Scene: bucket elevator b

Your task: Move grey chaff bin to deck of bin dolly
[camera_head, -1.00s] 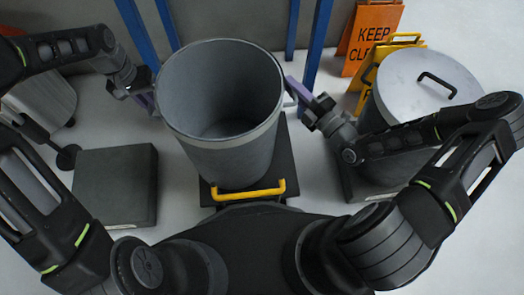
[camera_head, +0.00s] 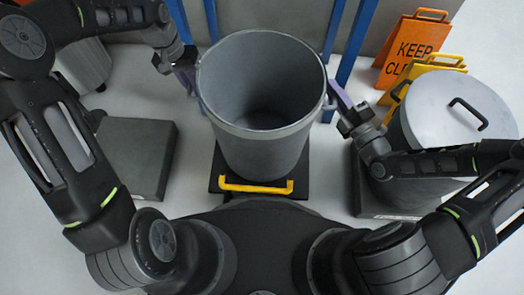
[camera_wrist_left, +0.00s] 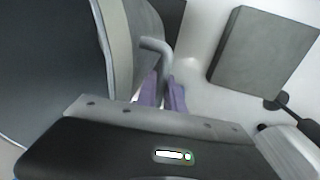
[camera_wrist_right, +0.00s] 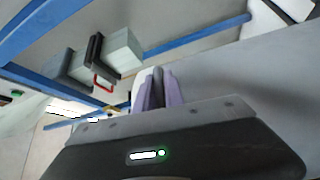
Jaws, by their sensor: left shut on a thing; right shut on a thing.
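The grey chaff bin (camera_head: 265,145) is an open, empty-looking round tub, upright in the middle of the head view. Its lower end overlaps the black deck of the bin dolly (camera_head: 302,172), which has a yellow handle (camera_head: 256,187) at its near edge. I cannot tell whether the bin's base touches the deck. My left gripper (camera_head: 188,80) is shut on the bin's left handle, a bent grey bar (camera_wrist_left: 155,46) in the left wrist view. My right gripper (camera_head: 341,102) is shut on the right handle, and its purple fingers (camera_wrist_right: 158,90) close around a grey bar.
A dark grey block (camera_head: 135,158) lies left of the dolly. A lidded grey bin (camera_head: 460,110) stands at the right on a dark base. An orange sign (camera_head: 411,45) and a yellow sign (camera_head: 432,65) stand behind it. Blue posts (camera_head: 350,45) rise behind the bin.

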